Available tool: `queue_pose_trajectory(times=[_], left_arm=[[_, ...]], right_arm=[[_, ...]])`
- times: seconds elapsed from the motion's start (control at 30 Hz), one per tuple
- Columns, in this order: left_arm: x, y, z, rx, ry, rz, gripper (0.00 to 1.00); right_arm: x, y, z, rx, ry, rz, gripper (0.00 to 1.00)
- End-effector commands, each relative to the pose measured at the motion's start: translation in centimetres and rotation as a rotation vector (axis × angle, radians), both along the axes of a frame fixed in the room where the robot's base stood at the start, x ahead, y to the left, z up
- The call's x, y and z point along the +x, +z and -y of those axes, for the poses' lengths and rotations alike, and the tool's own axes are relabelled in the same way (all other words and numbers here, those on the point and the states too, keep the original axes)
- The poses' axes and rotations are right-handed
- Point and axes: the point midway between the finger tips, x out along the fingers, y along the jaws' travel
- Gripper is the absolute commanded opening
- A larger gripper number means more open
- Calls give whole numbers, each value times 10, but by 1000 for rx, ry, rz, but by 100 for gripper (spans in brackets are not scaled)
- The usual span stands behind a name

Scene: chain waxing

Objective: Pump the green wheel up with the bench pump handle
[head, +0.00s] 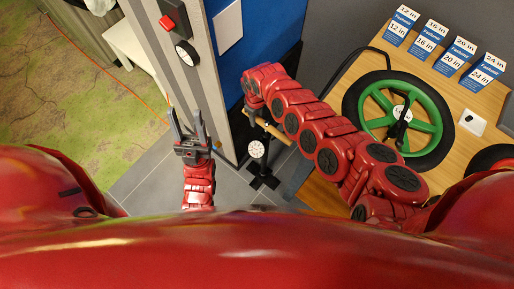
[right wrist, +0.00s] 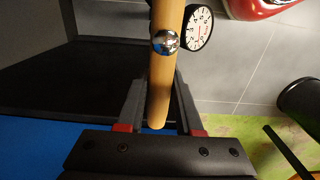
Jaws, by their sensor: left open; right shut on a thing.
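The green wheel (head: 405,84) with its black tyre lies flat on the wooden bench at the right of the head view. The bench pump has a wooden handle (head: 272,126) and a white dial gauge (head: 256,149) low beside the blue panel. My right gripper (head: 253,107) is shut on the pump handle. In the right wrist view the handle (right wrist: 165,70) runs between its fingers (right wrist: 160,98), and the gauge (right wrist: 199,28) is beside it. My left gripper (head: 187,124) is open and empty, left of the pump. My right arm hides part of the bench.
A grey post (head: 190,90) carries a red switch box (head: 174,15) and a round dial (head: 187,53). Several blue-and-white size cards (head: 427,41) and a small white box (head: 473,122) are on the bench (head: 375,62).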

Motion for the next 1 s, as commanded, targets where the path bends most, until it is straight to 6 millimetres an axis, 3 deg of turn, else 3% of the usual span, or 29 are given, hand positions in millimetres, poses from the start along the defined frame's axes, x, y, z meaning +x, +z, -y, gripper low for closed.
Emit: queue_pose_trajectory(times=[0.03,0.2,1.0], left_arm=[[0,17,0,0,0,1,50],[0,63,0,0,0,1,50],[0,254,0,0,0,0,50]], right_arm=[[1,18,0,-1,0,0,0],[2,65,1,-2,-1,2,0],[2,270,1,-2,0,2,0]])
